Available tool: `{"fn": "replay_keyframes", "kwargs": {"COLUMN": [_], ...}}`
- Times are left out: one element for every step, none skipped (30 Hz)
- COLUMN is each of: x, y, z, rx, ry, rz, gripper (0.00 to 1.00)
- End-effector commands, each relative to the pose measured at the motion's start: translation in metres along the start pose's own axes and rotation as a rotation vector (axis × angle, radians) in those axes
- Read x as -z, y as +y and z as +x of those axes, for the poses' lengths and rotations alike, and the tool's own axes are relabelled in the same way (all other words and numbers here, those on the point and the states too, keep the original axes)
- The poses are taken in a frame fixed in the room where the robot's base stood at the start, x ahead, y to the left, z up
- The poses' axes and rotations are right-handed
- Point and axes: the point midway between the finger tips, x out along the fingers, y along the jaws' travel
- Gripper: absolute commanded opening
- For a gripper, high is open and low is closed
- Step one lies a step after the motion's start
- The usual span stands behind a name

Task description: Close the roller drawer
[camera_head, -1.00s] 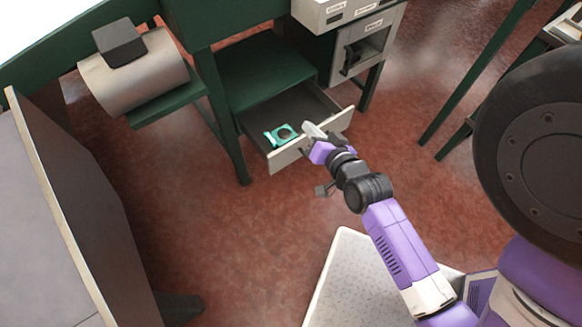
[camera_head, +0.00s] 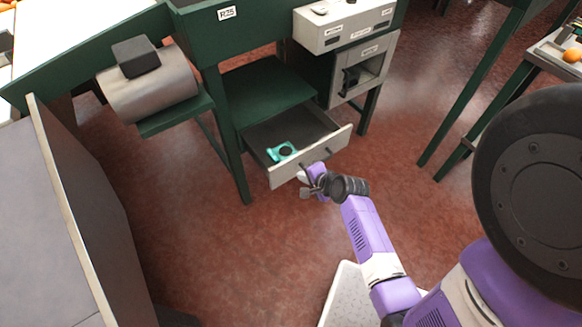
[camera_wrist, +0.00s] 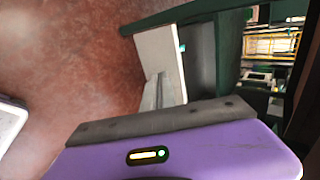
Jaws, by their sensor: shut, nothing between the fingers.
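The roller drawer (camera_head: 341,140) stands pulled out below the green bench, its pale front panel facing me. A teal part with a dark round middle (camera_head: 283,151) lies inside it. My gripper (camera_head: 303,180) is shut and empty, low in front of the drawer's front panel, near its middle. In the wrist view the front panel (camera_wrist: 160,62) stands just past my gripper (camera_wrist: 157,92), with a sliver of the dark drawer inside (camera_wrist: 201,62) beyond it. I cannot tell whether the fingers touch the panel.
A green bench leg (camera_head: 233,165) stands left of the drawer. A metal roller (camera_head: 150,88) sits on a green shelf at the left. A grey cabinet (camera_head: 365,66) stands right of the drawer. The red floor in front is open.

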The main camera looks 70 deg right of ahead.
Motion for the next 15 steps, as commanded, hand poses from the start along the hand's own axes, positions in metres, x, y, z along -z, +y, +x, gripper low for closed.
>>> {"fn": "replay_keyframes", "kwargs": {"x": [0.001,0.001,0.001,0.001,0.001,0.001,0.001,0.001,0.001,0.001,0.001,0.001,0.001,0.001,0.001], "y": [0.0,0.0,0.0,0.0,0.0,0.0,-0.003,-0.009,-0.013,-0.015,-0.018,-0.02,-0.021,-0.023,-0.025], "z": [0.011,0.018,0.025,0.031,0.037,0.044,0.047,0.05,0.054,0.057,0.059,0.062,0.065,0.066,0.068], "rx": [0.001,0.0,0.0,0.001,0.0,0.0,0.001,0.003,0.003,0.003,0.002,0.002,0.001,0.001,0.001], "ry": [0.002,0.001,0.001,0.001,0.002,0.001,0.002,0.002,0.002,0.002,0.002,0.002,0.002,0.002,0.002], "rz": [0.0,0.0,-0.001,-0.001,-0.001,-0.001,-0.002,-0.003,-0.002,-0.002,-0.003,-0.002,-0.002,-0.002,-0.002], "gripper": [0.0,0.0,0.0,0.0,0.0,0.0,0.0,0.0,0.0,0.0,0.0,0.0,0.0,0.0,0.0]}}
